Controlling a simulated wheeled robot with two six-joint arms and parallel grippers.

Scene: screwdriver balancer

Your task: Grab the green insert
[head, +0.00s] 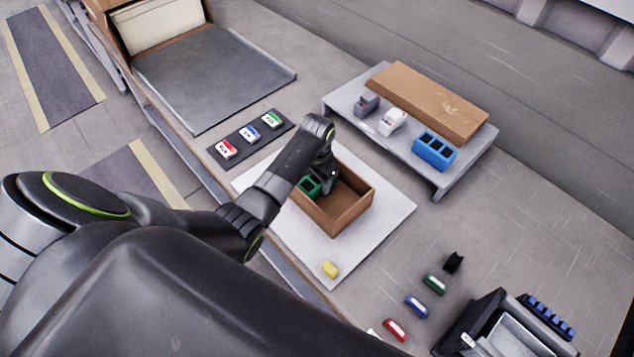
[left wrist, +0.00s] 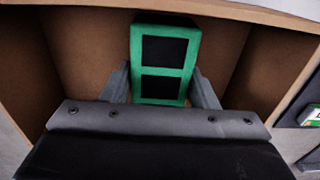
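The green insert (head: 311,186) is a small green block with two dark square openings. It stands inside the open brown box (head: 343,216), near the box's left corner in the head view. In the left wrist view the insert (left wrist: 164,62) sits between my two grey fingers, one along each side, with no clear gap visible. My left gripper (head: 326,182) reaches down into the box; its fingertips are partly hidden by the insert in the head view. Whether the insert is off the box floor cannot be told. My right gripper is not in view.
The box walls stand close around my left gripper. A low grey stand (head: 345,100) behind holds a blue insert (head: 434,151).

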